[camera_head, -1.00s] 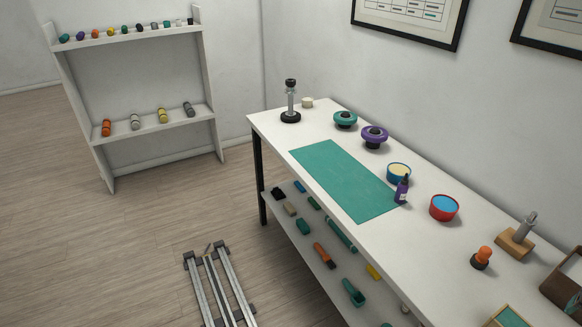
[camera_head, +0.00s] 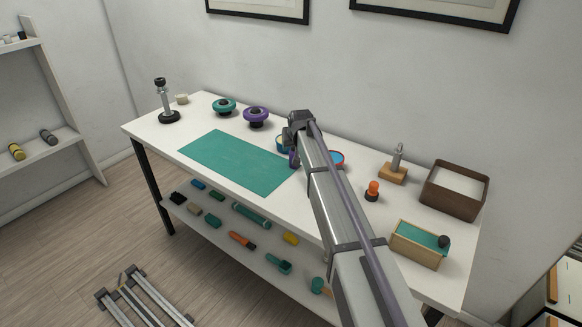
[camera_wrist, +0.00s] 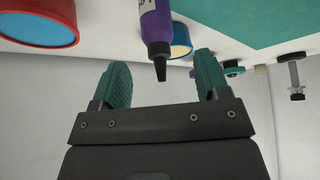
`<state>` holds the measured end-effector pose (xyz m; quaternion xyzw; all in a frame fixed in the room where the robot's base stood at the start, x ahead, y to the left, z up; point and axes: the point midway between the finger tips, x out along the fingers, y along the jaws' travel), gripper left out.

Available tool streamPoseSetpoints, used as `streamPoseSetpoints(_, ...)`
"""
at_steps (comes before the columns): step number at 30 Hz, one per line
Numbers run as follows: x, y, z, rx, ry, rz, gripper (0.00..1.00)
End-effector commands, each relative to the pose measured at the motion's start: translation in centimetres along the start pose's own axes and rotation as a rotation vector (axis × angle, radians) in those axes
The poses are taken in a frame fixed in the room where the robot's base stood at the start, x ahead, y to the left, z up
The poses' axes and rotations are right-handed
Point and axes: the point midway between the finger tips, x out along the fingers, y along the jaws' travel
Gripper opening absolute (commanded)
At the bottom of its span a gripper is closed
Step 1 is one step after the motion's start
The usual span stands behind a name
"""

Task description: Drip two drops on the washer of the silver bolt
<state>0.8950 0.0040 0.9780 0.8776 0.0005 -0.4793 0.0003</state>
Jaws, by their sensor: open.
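A purple dropper bottle (camera_head: 293,159) with a black nozzle stands by the right end of the green mat (camera_head: 235,160), mostly hidden by my arm in the head view. In the wrist view the bottle (camera_wrist: 155,22) lies between my gripper's (camera_wrist: 158,72) open teal fingers, apart from both. My gripper (camera_head: 299,122) is over the back of the table. A silver bolt-like post (camera_head: 397,158) stands on a wooden block (camera_head: 392,174) at the right. Another silver post (camera_head: 165,101) with black top and foot stands far left. Its washer cannot be made out on either.
A red-rimmed blue tin (camera_head: 337,157) and a yellow-and-blue tin (camera_head: 281,143) flank the bottle. Teal (camera_head: 224,105) and purple (camera_head: 256,116) round pieces stand behind the mat. An orange-topped stamp (camera_head: 372,191), brown box (camera_head: 453,190) and wooden tray (camera_head: 415,255) occupy the right end.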

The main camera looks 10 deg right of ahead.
Motion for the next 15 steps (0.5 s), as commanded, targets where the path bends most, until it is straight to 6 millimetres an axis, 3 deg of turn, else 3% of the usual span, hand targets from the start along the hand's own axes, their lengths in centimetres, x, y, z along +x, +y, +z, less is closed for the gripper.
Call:
streamPoseSetpoints(5, 0.9, 0.1, 0.1, 0.000, -0.001, 0.000, 0.69)
streamPoseSetpoints(12, 5.5, 0.4, 0.5, 0.000, -0.001, 0.000, 0.69)
streamPoseSetpoints(15, 5.7, 0.4, 0.3, 0.000, -0.001, 0.000, 0.69)
